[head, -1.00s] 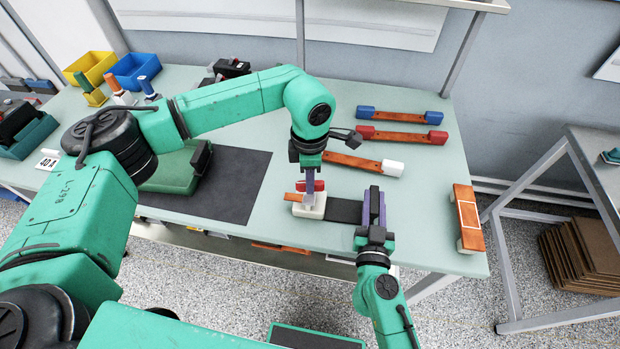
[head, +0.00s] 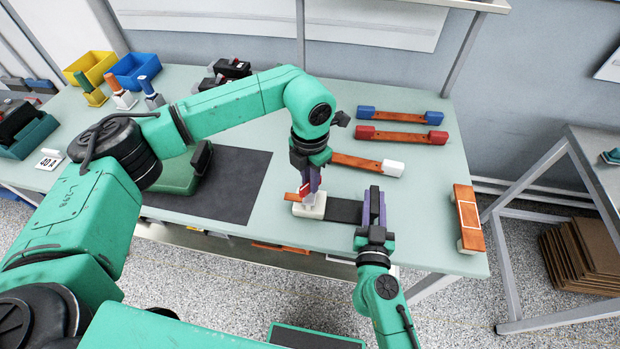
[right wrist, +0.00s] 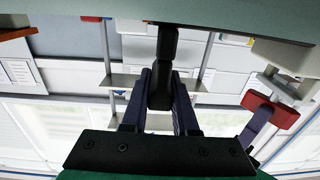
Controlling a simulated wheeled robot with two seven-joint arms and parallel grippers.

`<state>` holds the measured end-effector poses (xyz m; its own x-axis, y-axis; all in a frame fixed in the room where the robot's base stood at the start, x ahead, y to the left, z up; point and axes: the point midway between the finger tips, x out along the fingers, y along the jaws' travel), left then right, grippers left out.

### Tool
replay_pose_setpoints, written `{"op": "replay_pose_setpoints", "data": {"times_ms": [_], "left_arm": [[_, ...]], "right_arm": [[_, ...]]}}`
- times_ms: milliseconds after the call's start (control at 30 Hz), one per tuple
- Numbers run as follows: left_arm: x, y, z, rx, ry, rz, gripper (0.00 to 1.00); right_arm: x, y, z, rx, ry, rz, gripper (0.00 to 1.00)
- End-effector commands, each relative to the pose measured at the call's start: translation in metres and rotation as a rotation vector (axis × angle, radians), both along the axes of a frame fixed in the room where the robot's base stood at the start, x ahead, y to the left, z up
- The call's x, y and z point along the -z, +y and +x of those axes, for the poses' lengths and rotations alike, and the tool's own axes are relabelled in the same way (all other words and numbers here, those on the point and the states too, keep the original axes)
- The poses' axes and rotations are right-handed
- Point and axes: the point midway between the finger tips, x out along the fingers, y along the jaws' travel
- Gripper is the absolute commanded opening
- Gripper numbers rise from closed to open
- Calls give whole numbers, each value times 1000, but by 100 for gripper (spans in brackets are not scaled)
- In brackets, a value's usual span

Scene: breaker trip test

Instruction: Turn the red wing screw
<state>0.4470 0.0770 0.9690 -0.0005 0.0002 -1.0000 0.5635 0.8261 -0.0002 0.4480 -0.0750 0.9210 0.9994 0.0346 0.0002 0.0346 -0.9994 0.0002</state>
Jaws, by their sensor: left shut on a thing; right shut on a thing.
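The red wing screw (head: 306,188) stands on a white block (head: 312,211) near the bench's front edge. My left gripper (head: 311,186) points down from above and is shut on the screw, partly hiding it. The screw (right wrist: 272,110) also shows at the right of the right wrist view, with a purple finger against it. My right gripper (head: 374,208) is shut on a black handle (right wrist: 162,70), to the right of the block. A dark flat piece (head: 344,211) lies between block and right gripper. An orange lever (head: 291,197) sticks out on the block's left.
Orange bars with blue (head: 403,116), red (head: 402,135) and white (head: 368,164) ends lie behind. Another orange piece (head: 467,217) sits at the right edge. A dark mat (head: 226,190) lies left. Yellow (head: 94,66) and blue (head: 138,69) bins stand at back left.

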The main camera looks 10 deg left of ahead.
Motion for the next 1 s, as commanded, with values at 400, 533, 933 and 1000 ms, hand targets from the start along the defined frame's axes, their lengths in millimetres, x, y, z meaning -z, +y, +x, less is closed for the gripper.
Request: {"op": "replay_pose_setpoints", "data": {"times_ms": [400, 533, 933, 1000], "left_arm": [[-1, -1, 1, -378, -2, -2, 0], [-1, -1, 1, -474, -2, -2, 0], [-1, -1, 1, -635, -3, -4, 0], [-1, -1, 1, -643, -3, -4, 0]], "right_arm": [[1, 0, -1, -1, 3, 0, 0], [1, 0, -1, -1, 3, -1, 0], [1, 0, -1, -1, 3, -1, 0], [2, 0, -1, -1, 3, -1, 0]]}}
